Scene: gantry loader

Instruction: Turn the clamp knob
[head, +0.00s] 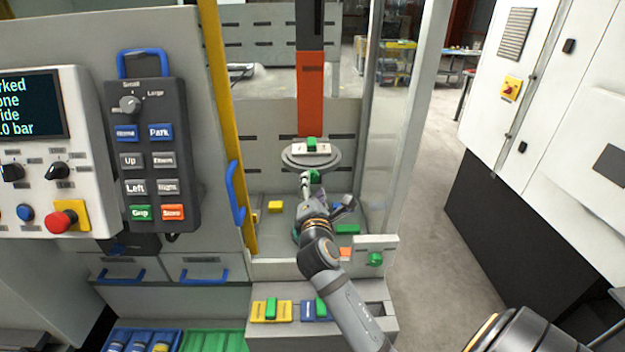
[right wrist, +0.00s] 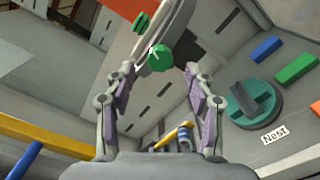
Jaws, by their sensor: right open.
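A small green knob (head: 314,176) sits at the front of the round grey plate (head: 296,163) under the orange column. In the right wrist view the green knob (right wrist: 160,58) shows round and lies ahead, between the directions of the two fingers. My right gripper (head: 326,194) is open and empty, just below and in front of this knob. In the right wrist view its fingers (right wrist: 165,88) stand apart with nothing between them, and I see no contact with the knob. My left gripper is not in view.
A second green knob (head: 375,259) is on the front right block. A dark-barred green disc (right wrist: 252,105) labelled Nest is right in the wrist view. A yellow post (head: 214,90) and blue handle (head: 235,192) stand left. A clear panel (head: 392,130) stands right.

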